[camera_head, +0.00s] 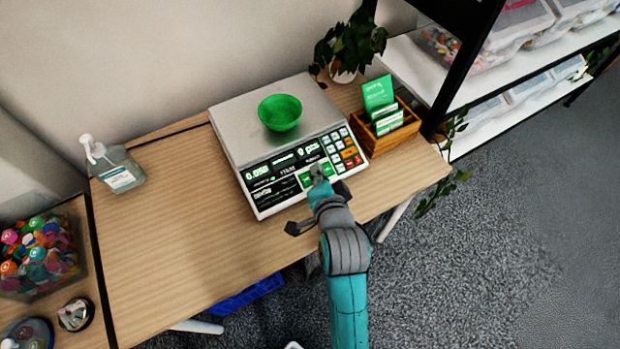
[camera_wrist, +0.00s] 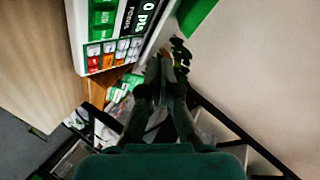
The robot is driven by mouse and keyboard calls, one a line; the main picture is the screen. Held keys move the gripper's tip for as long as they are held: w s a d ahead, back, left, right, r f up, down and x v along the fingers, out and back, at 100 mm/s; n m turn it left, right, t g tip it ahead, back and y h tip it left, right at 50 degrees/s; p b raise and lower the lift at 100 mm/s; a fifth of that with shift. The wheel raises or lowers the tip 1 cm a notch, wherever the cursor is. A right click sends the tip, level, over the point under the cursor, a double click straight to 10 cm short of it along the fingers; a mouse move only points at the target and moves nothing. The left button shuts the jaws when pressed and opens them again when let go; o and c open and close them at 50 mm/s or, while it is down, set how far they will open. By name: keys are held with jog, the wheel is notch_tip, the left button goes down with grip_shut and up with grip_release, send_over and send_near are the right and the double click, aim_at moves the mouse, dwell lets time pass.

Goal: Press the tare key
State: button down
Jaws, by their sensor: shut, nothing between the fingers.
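A counting scale (camera_head: 236,125) with a silver pan and a white front panel stands on the wooden table. Its display reads 0.058 and 0 pcs. Green keys (camera_head: 306,180) lie at the middle of the panel, beside a keypad (camera_head: 341,148) of white, orange and red keys. Key labels are too small for me to tell which is tare. My gripper (camera_head: 317,170) is shut and empty, its tip over the green keys and partly hiding them. I cannot tell whether it touches. In the wrist view my gripper (camera_wrist: 163,62) shows beside the scale's panel (camera_wrist: 128,18).
A green bowl (camera_head: 280,112) sits on the pan. A wooden box of green packets (camera_head: 385,130) and a potted plant (camera_head: 345,50) stand right of the scale. A sanitizer bottle (camera_head: 116,168) stands left. Shelving (camera_head: 455,65) rises at the right. The table's left front is clear.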

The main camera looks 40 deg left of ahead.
aim_at(310, 179)
jog(key=shift+w+a+f, duration=0.2)
jog(key=shift+a+f, duration=0.35)
jog(key=shift+f, duration=0.8)
jog(key=shift+w+a+f, duration=0.25)
jog(key=shift+a+f, duration=0.3)
jog(key=shift+f, duration=0.8)
jog(key=shift+w+a+f, duration=0.2)
jog(key=shift+a+f, duration=0.35)
jog(key=shift+f, duration=0.8)
jog(key=shift+f, duration=0.1)
jog(key=shift+w+a+f, duration=0.1)
jog(key=shift+a+f, duration=0.05)
jog(key=shift+f, duration=0.1)
jog(key=shift+a+f, duration=0.15)
jog(key=shift+f, duration=0.2)
jog(key=shift+r, duration=0.1)
jog(key=shift+d+r, duration=0.3)
jog(key=shift+r, duration=0.3)
jog(key=shift+r, duration=0.1)
